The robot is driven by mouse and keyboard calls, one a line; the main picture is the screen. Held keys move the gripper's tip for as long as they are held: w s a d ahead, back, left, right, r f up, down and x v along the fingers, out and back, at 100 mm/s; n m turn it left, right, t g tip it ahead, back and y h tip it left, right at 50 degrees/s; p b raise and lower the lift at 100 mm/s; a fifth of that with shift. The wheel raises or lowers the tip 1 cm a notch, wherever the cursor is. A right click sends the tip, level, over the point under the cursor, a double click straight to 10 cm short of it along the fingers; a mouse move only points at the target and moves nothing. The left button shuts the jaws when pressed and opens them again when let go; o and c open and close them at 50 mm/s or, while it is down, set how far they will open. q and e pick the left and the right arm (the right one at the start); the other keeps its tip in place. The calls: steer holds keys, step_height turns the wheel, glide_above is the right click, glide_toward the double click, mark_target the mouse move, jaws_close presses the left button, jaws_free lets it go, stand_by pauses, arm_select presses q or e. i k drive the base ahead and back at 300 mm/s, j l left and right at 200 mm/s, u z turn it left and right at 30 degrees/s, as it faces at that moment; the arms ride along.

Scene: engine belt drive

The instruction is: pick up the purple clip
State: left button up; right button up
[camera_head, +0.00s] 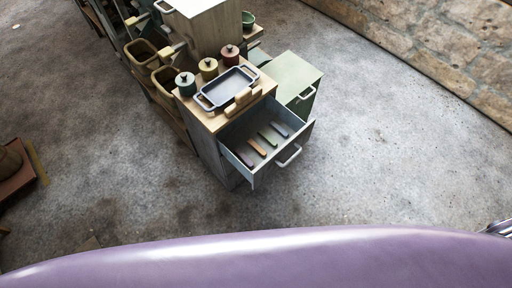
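Several narrow clip-like pieces lie side by side in an open drawer (297,139) of a wooden cabinet. The one nearest the drawer's right side (280,129) looks grey-purple. A dark reddish-purple piece (245,159) lies at the left end. Between them are an orange-tan piece (257,147) and a green piece (267,139). They are too small to tell for sure which is the purple clip. My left gripper is not in view. A grey metallic part at the right edge may belong to my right gripper (497,228); its fingers cannot be made out, and it is far from the drawer.
On the cabinet top stand a grey tray (226,87) with handles and several lidded jars (209,68). A green cabinet (291,77) adjoins on the right. Bins (140,51) stand behind left. A stone wall (430,42) runs along the right. The floor before the drawer is clear.

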mark_target(238, 151)
steer(key=l+u, duration=0.8)
steer(key=k+l+u, duration=0.15)
steer(key=l+u, duration=0.25)
